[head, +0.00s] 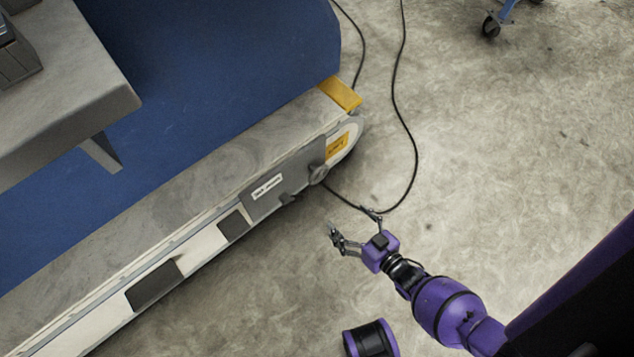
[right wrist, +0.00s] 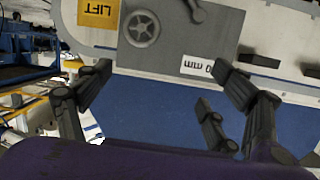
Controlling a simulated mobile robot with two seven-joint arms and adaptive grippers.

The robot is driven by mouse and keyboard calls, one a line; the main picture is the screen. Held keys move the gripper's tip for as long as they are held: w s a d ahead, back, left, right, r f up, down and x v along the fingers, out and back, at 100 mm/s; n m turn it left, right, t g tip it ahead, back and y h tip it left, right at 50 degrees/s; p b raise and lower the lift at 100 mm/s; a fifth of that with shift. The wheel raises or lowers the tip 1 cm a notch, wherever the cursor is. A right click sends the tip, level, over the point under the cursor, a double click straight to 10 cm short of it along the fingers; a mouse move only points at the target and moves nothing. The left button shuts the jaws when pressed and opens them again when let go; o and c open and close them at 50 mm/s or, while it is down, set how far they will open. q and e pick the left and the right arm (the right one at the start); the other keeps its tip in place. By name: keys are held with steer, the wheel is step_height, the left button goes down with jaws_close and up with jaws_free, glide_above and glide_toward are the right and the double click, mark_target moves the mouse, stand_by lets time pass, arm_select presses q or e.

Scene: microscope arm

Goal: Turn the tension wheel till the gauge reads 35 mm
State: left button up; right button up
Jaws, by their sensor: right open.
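The tension wheel is a small grey handwheel (head: 318,173) on the grey side panel, near the rounded end of the long machine. It shows in the right wrist view as a spoked wheel (right wrist: 142,27). The gauge is a white plate (head: 267,187) on the same panel, too small to read in the head view. In the right wrist view the gauge (right wrist: 194,66) is upside down, with "0 mm" visible and a finger beside or over its edge. My right gripper (head: 353,224) is open and empty, in front of the panel, apart from the wheel. My left gripper is out of view.
A yellow LIFT label (right wrist: 97,12) and a yellow end block (head: 341,93) mark the machine's end. A dark lever (right wrist: 194,11) sits beside the wheel. A black cable (head: 416,150) lies on the floor near my right gripper. A grey table (head: 75,95) overhangs upper left.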

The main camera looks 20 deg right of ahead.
steer(key=w+f+t+y+b, duration=0.1)
steer(key=w+f+b, duration=0.4)
steer(key=w+f, duration=0.2)
steer(key=t+y+b, duration=0.1)
steer(key=t+b, duration=0.1)
steer(key=b, duration=0.3)
glide_toward(321, 176)
steer(key=w, duration=0.2)
steer(key=shift+n, duration=0.4)
steer(key=x, duration=0.2)
steer(key=b+x, duration=0.1)
steer(key=x, duration=0.4)
steer(key=shift+a, duration=0.45)
steer(key=shift+w+a+b, duration=0.15)
steer(key=shift+w+b, duration=0.15)
steer(key=shift+w, duration=0.1)
steer(key=c, duration=0.8)
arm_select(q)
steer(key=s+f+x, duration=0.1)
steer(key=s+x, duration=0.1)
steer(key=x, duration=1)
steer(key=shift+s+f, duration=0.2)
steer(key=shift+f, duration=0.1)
arm_select(e)
steer(key=c, duration=0.4)
